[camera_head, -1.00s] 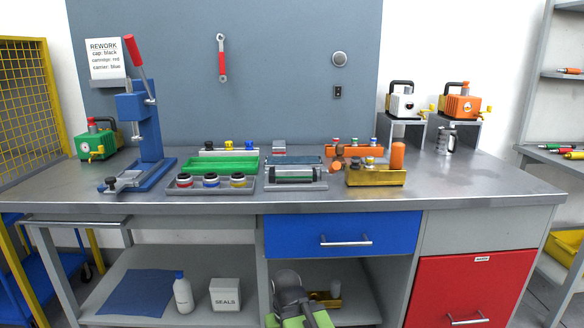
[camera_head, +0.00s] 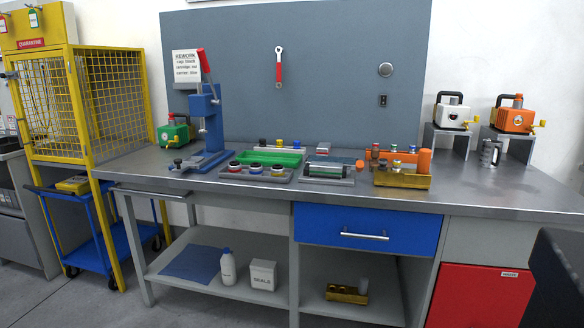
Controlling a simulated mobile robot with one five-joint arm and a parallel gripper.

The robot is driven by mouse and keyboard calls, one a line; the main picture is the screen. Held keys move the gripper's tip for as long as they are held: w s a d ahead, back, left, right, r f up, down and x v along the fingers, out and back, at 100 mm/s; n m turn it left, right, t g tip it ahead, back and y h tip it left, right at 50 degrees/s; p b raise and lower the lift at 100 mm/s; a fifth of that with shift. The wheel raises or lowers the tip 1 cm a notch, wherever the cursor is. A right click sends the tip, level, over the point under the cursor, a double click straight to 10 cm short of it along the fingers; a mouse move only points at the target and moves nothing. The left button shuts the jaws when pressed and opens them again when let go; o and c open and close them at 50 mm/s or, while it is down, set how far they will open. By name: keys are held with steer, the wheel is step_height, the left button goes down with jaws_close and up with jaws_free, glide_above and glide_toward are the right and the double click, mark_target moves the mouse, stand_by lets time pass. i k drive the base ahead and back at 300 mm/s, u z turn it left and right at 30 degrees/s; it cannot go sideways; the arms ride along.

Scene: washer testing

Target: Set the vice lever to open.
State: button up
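A blue bench press (camera_head: 211,125) with a long red-handled lever (camera_head: 204,62) stands at the left of the workbench. The red handle points up and leans slightly left. At the foot of the press, on its left side, is a small grey clamp with a dark knob (camera_head: 178,162), which looks like the vice. It is too small to tell how its lever is set. My gripper is not in view.
The steel workbench (camera_head: 480,196) carries a green tray (camera_head: 273,157), a brass-coloured block (camera_head: 402,179) and several small parts. A yellow mesh cage (camera_head: 108,95) and blue cart (camera_head: 118,240) stand left. A dark shape (camera_head: 560,275) fills the lower right corner.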

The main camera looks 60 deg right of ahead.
mark_target(360, 164)
steer(key=u, duration=0.1)
steer(key=i, duration=0.55)
steer(key=u, duration=0.65)
steer(key=k, duration=0.1)
steer(key=z, duration=2.45)
steer(key=i, duration=0.45)
steer(key=z, duration=0.35)
steer(key=k, duration=0.4)
steer(key=u, duration=0.25)
